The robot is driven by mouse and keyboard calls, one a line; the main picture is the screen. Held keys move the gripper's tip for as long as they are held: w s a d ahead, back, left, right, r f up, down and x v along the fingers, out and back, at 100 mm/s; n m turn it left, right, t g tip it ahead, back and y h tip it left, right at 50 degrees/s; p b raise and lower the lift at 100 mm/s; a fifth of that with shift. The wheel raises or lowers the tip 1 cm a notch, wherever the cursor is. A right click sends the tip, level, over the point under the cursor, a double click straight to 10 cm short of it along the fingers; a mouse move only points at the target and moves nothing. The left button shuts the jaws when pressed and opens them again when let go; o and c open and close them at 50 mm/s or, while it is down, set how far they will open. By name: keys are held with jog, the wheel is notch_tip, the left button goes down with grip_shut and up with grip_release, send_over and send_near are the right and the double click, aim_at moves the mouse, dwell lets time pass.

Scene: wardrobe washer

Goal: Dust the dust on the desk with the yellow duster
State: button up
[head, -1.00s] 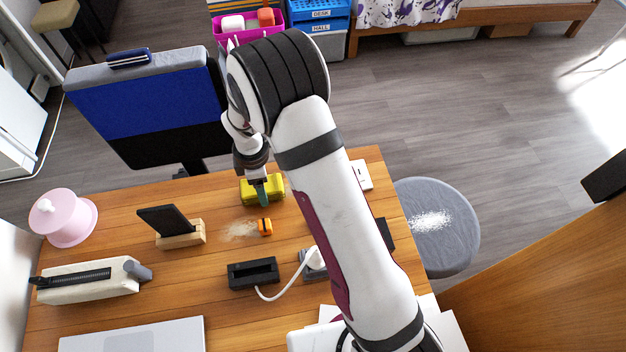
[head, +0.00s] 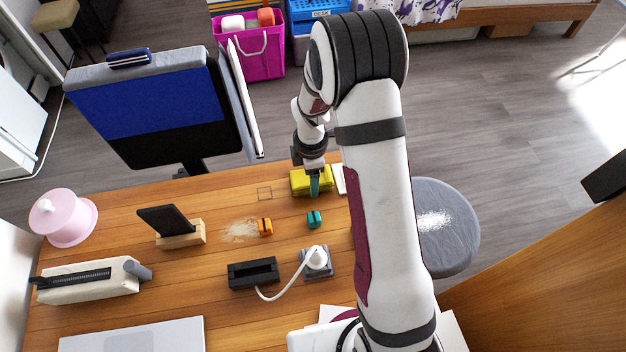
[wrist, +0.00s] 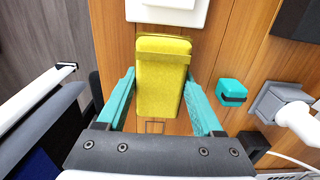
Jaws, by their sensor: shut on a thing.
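The yellow duster (head: 299,181) is at the far edge of the wooden desk (head: 120,212), near its far right corner. My gripper (head: 314,186) is shut on it, and the wrist view shows the duster (wrist: 160,85) between the two teal fingers (wrist: 160,98). I cannot tell whether it touches the desk or hangs just above it. A pale patch of dust (head: 239,229) lies on the desk, left of and nearer than the duster. A small square outline (head: 264,193) is on the bare wood left of the duster.
An orange block (head: 265,227) borders the dust, and a teal block (head: 314,219) sits to its right. A black holder (head: 253,273), plugged socket (head: 317,260) and phone stand (head: 181,235) are nearby. White powder also lies on the grey stool (head: 436,245).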

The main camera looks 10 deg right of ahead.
aim_at(264, 194)
jog(key=shift+d, duration=0.25)
jog(key=shift+a, duration=3.1)
jog(key=a, duration=0.6)
jog(key=shift+r, duration=0.1)
jog(key=shift+r, duration=0.7)
jog(key=shift+r, duration=1.5)
